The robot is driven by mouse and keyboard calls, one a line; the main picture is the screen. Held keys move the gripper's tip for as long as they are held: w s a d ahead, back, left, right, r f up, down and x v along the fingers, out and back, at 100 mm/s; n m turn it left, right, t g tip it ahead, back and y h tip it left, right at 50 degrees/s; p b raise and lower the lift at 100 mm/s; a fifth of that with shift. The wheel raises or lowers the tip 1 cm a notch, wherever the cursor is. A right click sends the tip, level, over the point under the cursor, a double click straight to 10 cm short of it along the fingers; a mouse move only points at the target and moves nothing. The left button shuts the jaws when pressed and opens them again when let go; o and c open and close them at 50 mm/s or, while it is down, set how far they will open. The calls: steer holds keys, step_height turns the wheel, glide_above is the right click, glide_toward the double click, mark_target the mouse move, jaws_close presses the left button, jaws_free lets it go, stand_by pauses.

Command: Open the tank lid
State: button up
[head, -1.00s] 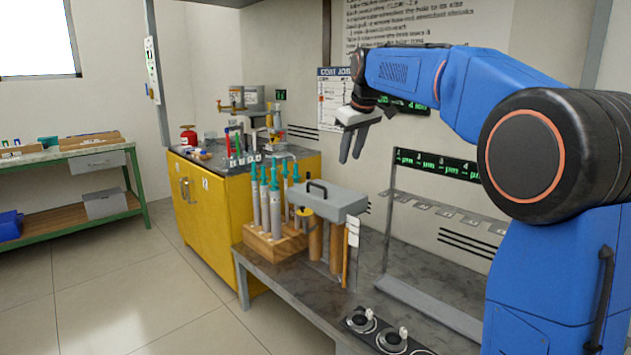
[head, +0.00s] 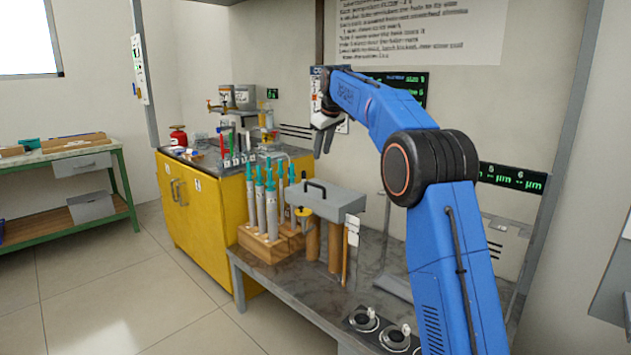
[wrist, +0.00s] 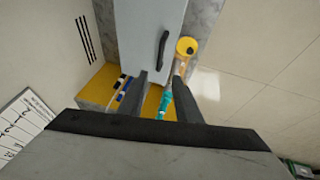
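My gripper (head: 324,142) is above and behind the lid in the head view, fingers pointing down. Its two fingers (wrist: 160,75) are apart in the wrist view, with nothing held between them.
A wooden rack of teal-topped syringes (head: 262,245) stands left of the lid. A yellow-topped piece (head: 303,212) is close to the lid's front. A yellow cabinet (head: 200,205) stands behind. Two round dials (head: 365,320) sit at the bench front. Bare bench shows right of the tank.

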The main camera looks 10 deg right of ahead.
mark_target(316, 185)
steer(key=x, duration=1.5)
jaws_close()
